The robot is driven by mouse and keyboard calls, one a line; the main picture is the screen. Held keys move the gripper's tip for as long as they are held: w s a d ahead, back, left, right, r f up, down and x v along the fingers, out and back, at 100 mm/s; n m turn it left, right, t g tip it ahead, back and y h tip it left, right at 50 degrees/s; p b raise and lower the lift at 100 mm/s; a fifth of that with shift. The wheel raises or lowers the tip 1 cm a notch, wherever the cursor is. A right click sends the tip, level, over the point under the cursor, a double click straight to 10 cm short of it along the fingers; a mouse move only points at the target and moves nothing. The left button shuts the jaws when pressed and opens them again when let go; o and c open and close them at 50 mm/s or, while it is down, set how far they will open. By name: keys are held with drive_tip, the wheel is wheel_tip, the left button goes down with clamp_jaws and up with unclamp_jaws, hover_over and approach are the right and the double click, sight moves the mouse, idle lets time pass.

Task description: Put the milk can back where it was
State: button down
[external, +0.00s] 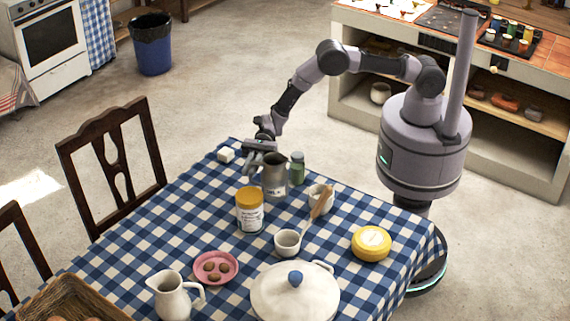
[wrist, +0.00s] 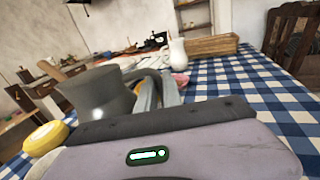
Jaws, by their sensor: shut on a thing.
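The milk can (external: 274,176) is a grey metal can with a flared rim, upright near the far corner of the table. In the wrist view the milk can (wrist: 97,98) is at the left, its handle curving toward my fingers. My gripper (external: 259,148) comes in from the far side and is shut on the milk can, at its handle side. The fingers (wrist: 158,92) show beside the can in the wrist view. I cannot tell whether the can's base touches the cloth.
A green jar (external: 297,168) stands close right of the can, a white cube (external: 226,155) to its left. Checked cloth (external: 190,222) is bare at the left.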

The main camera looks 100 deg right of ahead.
drive_tip(key=w+d+r+m+t+h+p, duration=0.1)
drive_tip(key=d+r+m+t+h+p, duration=0.2)
drive_tip(key=d, duration=0.5)
drive_tip(key=w+d+r+m+t+h+p, duration=0.1)
drive_tip(key=w+d+m+t+h+p, duration=0.2)
drive_tip(key=d, duration=0.4)
wheel_tip(320, 180, down, 10)
drive_tip(key=s+t+b, duration=0.1)
drive_tip(key=b, duration=0.3)
drive_tip(key=shift+s+d+r+h, duration=0.15)
drive_tip(key=shift+s+h, duration=0.1)
drive_tip(key=shift+h, duration=0.05)
drive_tip(key=shift+b, duration=0.3)
